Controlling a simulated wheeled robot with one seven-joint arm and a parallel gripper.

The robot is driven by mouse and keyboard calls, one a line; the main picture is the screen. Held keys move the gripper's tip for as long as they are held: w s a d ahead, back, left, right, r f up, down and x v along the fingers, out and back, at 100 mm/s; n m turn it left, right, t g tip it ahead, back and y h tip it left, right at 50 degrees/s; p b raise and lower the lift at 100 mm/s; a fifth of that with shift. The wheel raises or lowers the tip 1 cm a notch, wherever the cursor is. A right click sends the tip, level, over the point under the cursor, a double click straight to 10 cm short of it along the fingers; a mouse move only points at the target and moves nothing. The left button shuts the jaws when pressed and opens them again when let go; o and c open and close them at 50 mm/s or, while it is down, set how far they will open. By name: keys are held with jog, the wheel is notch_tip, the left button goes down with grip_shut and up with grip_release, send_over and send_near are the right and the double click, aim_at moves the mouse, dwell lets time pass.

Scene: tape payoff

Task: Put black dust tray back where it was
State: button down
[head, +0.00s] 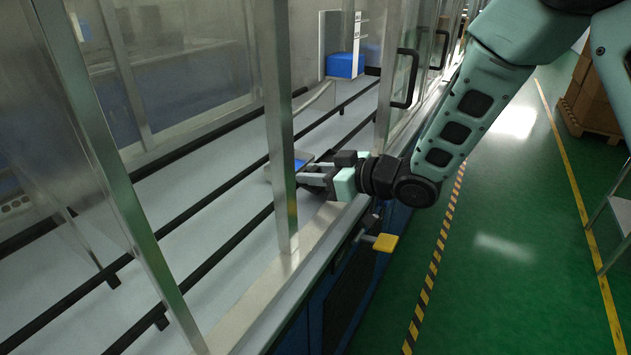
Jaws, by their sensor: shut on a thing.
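My gripper (314,174) reaches in from the right past the machine's open side, low over the pale bed. It is shut on a dark piece, which appears to be the black dust tray (322,190). Only a small part of the tray shows beside the fingers, so its shape and whether it touches the bed cannot be told. A metal post stands just left of the fingertips and hides part of what lies behind it.
A small blue-topped part (303,160) is close behind the fingers. A metal post (279,130) and a glazed door with a black handle (405,78) flank my arm. Black rails (200,208) cross the pale bed. A yellow pad (385,242) juts outside.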

jog(key=shift+s+d+f+h, duration=0.1)
jog(key=shift+s+f+h, duration=0.05)
jog(key=shift+f, duration=0.4)
jog(key=shift+s+d+f+h, duration=0.1)
jog(key=shift+s+f+h, duration=0.05)
jog(key=shift+f, duration=0.55)
jog(key=c, duration=1.1)
grip_release()
jog(key=shift+w+a, duration=0.1)
jog(key=shift+w, duration=0.05)
jog(key=shift+r, duration=0.2)
